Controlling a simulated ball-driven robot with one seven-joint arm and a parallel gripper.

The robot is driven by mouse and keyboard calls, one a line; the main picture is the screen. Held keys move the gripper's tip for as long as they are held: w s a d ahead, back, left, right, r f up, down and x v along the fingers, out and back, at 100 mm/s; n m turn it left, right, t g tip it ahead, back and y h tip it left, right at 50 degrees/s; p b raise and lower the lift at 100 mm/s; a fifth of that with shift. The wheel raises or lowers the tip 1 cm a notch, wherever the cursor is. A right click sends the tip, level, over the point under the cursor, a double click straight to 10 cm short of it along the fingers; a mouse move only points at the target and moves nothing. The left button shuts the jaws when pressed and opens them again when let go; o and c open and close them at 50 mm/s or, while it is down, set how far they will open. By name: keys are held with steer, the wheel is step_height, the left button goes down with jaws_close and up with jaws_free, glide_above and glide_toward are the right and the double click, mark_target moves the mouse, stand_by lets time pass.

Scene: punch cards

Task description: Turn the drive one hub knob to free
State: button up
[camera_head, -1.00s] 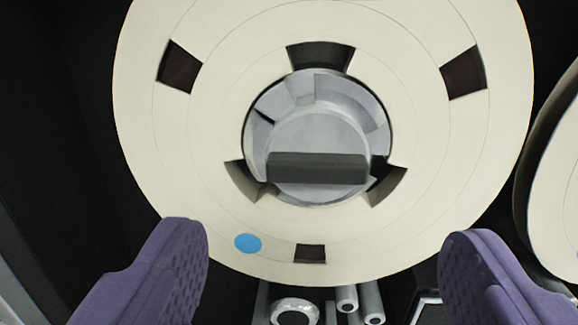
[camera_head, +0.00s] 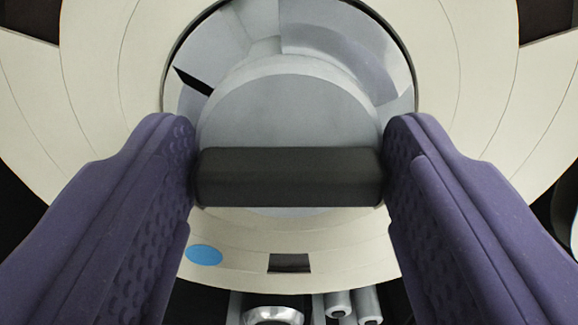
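The hub knob is a dark grey horizontal bar (camera_head: 290,177) across a round silver hub (camera_head: 285,105). The hub sits in the middle of a large cream tape reel (camera_head: 95,100). My gripper (camera_head: 290,170) has purple padded fingers, one at each end of the bar. Both fingers appear to touch the bar ends, so the gripper looks shut on the knob. The bar lies level in the picture. The fingers hide parts of the reel to the left and right of the hub.
A blue dot (camera_head: 204,255) and a dark slot (camera_head: 289,263) are on the reel's lower part. Below the reel are a metal ring-shaped part (camera_head: 272,316) and short silver cylinders (camera_head: 339,304). A second reel's edge shows at the far right.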

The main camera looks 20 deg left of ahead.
steer(key=shift+c, duration=0.5)
steer(key=shift+b, duration=0.45)
steer(key=n+b, duration=0.3)
steer(key=b, duration=0.2)
steer(key=shift+a+f+n+b, duration=0.1)
steer(key=shift+f+n+b, duration=0.2)
steer(key=shift+n, duration=0.1)
steer(key=n+b, duration=0.4)
steer(key=b, duration=0.1)
steer(key=shift+a+b, duration=0.1)
steer(key=shift+b, duration=0.3)
steer(key=n+b, duration=0.5)
steer(key=shift+n, duration=0.4)
steer(key=n+b, duration=0.3)
steer(key=n, duration=0.1)
steer(key=shift+b, duration=0.3)
steer(key=shift+n, duration=0.3)
